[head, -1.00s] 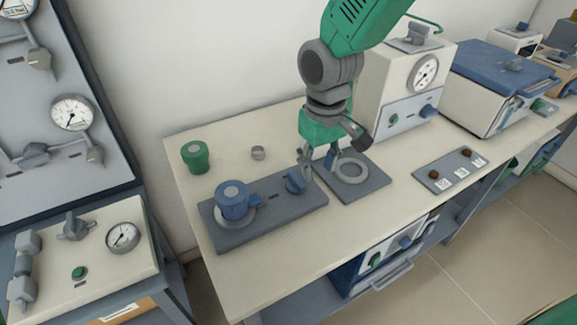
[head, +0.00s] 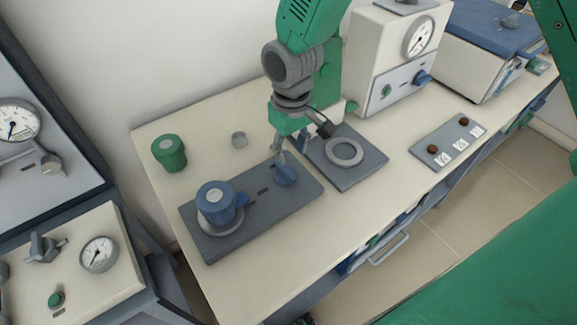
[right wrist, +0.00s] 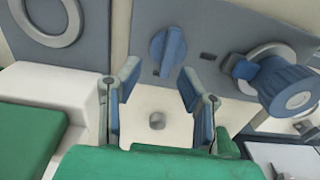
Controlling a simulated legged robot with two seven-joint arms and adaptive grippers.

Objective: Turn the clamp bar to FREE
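A dark grey plate (head: 245,222) lies on the bench. It carries a blue ribbed knob (head: 215,203) on a round metal collar and a smaller blue bar-shaped handle (head: 287,176), which looks like the clamp bar. My right gripper (head: 291,143) hangs over the plate's far end, close to the blue bar. In the right wrist view the fingers (right wrist: 157,80) are spread and empty, and the blue bar (right wrist: 167,50) shows past the gap between their tips. I see no contact. Any FREE marking is not readable. My left gripper is not visible.
A second grey plate with a metal ring (head: 345,152) lies right of the gripper. A cream gauge box (head: 398,62) stands at the back, and a panel with brown buttons (head: 448,141) lies at right.

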